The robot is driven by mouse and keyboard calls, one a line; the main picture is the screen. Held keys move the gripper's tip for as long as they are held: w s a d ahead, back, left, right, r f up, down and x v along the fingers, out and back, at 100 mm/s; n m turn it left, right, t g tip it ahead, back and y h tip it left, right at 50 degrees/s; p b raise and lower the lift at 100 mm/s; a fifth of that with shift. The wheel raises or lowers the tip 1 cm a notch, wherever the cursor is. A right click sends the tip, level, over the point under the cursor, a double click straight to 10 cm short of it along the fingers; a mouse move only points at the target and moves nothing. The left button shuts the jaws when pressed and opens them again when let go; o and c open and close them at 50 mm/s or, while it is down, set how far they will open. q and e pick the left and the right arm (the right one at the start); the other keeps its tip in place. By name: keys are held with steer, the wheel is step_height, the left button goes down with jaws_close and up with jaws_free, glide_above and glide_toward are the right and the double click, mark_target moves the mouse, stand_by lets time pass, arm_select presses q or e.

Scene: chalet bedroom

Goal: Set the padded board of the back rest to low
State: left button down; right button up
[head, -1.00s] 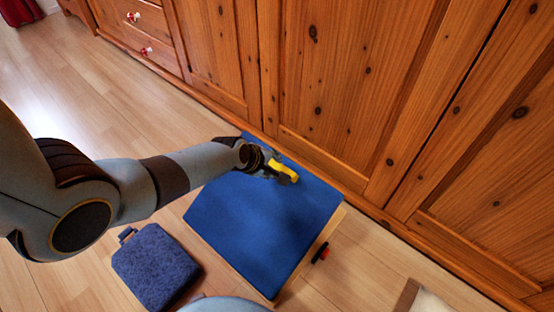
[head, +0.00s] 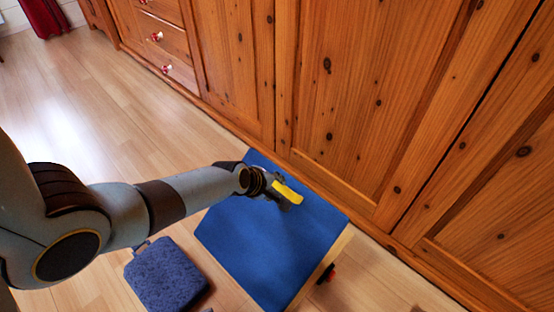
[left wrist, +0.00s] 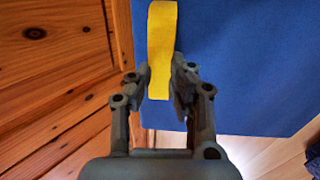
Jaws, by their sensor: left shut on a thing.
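The padded board (head: 268,243) of the back rest is a blue slab with a light wooden edge, in front of the wooden cabinet. It also fills much of the left wrist view (left wrist: 250,60). A yellow strap (head: 287,192) lies at its upper part. In the left wrist view the yellow strap (left wrist: 162,45) runs between the fingers of my left gripper (left wrist: 170,82), which is shut on it. In the head view my left gripper (head: 277,196) is over the board. What holds the board underneath is hidden. My right gripper is not in view.
A blue-grey cushion (head: 166,275) with a small loop lies on the floor left of the board. A small red and black part (head: 327,273) shows at the board's right edge. The wooden cabinet (head: 350,100) stands close behind. Free wooden floor (head: 110,120) lies to the left.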

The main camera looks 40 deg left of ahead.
arm_select(q)
steer(key=c, duration=1.5)
jaws_free()
steer(key=shift+s+f, duration=0.25)
steer(key=shift+s, duration=0.1)
steer(key=shift+o, duration=1.1)
steer(key=shift+w+r, duration=0.1)
steer(key=shift+w, duration=0.05)
steer(key=shift+r, duration=0.15)
steer(key=v, duration=1.1)
steer(key=shift+s+r, duration=0.2)
steer(key=shift+r, duration=0.1)
